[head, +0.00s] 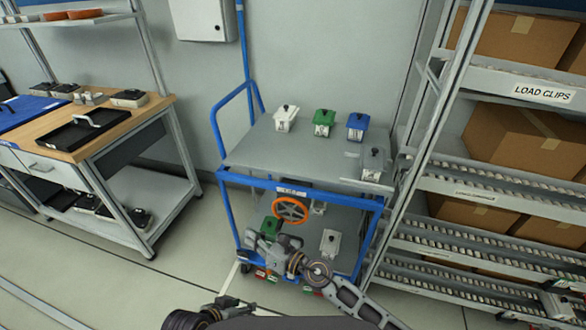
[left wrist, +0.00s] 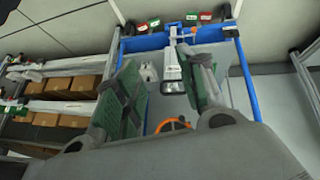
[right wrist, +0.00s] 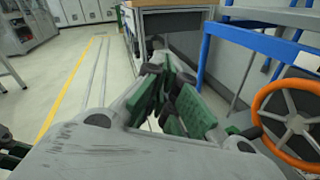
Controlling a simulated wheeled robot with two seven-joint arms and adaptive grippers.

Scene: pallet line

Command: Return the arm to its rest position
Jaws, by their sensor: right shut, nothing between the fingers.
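My right gripper (head: 262,246) is at the front of the blue cart, just below and left of the orange handwheel (head: 290,210). In the right wrist view its green-padded fingers (right wrist: 168,95) are together and empty, with the handwheel (right wrist: 290,118) to their right. My left gripper (head: 222,306) is low at the bottom edge of the head view, in front of the cart. In the left wrist view its fingers (left wrist: 165,85) are apart. The cart shows beyond them, and I see nothing held between them.
The cart's grey top (head: 245,150) bears white, green, blue and grey units. A workbench (head: 150,112) stands left, a carton rack (head: 480,125) right. Floor left of the cart is clear.

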